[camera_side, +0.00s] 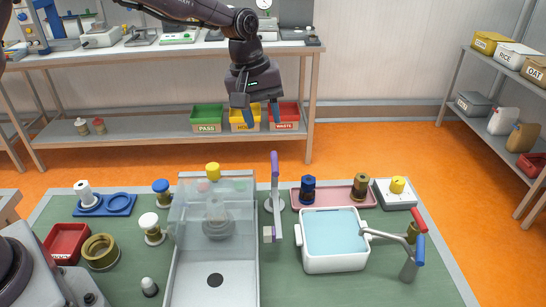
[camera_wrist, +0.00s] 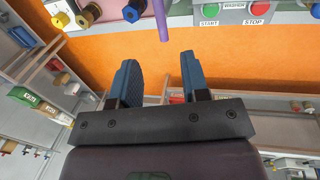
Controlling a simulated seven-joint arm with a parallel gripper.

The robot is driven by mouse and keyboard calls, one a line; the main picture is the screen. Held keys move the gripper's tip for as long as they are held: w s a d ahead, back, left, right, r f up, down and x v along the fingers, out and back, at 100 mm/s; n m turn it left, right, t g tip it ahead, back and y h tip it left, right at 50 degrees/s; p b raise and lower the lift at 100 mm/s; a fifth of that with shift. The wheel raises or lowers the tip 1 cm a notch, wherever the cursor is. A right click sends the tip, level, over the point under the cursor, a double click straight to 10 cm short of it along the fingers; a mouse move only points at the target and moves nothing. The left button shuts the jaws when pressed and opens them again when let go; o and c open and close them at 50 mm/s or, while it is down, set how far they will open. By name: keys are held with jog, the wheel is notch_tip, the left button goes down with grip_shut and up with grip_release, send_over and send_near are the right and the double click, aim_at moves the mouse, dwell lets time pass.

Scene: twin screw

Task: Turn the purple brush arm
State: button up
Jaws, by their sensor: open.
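The brush arm has a purple upright handle (camera_side: 274,164) on a grey post, with a pale block (camera_side: 268,234) low on it. It stands between the clear-covered tray and the white basin. In the wrist view, the purple handle (camera_wrist: 161,18) shows at the top, beyond my fingertips and roughly in line with the gap between them. My gripper (camera_side: 262,115) is open and empty, above and behind the handle in the side view. Its two blue fingers (camera_wrist: 158,62) are apart and touch nothing.
A white basin of blue liquid (camera_side: 304,264) stands right of the brush arm. A clear-covered tray (camera_side: 172,285) stands left. A pink tray (camera_side: 340,205) holds a blue and a brass fitting. A tap with red and blue handles (camera_side: 412,245) rises at the right. The air around my gripper is free.

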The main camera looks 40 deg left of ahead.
aim_at(274, 162)
jog(key=f, duration=0.3)
jog(key=w+d+f, duration=0.1)
jog(key=f, duration=0.6)
jog(key=shift+w+d+f, duration=0.2)
jog(key=shift+d+f, duration=0.05)
jog(key=shift+f, duration=0.05)
grip_shut()
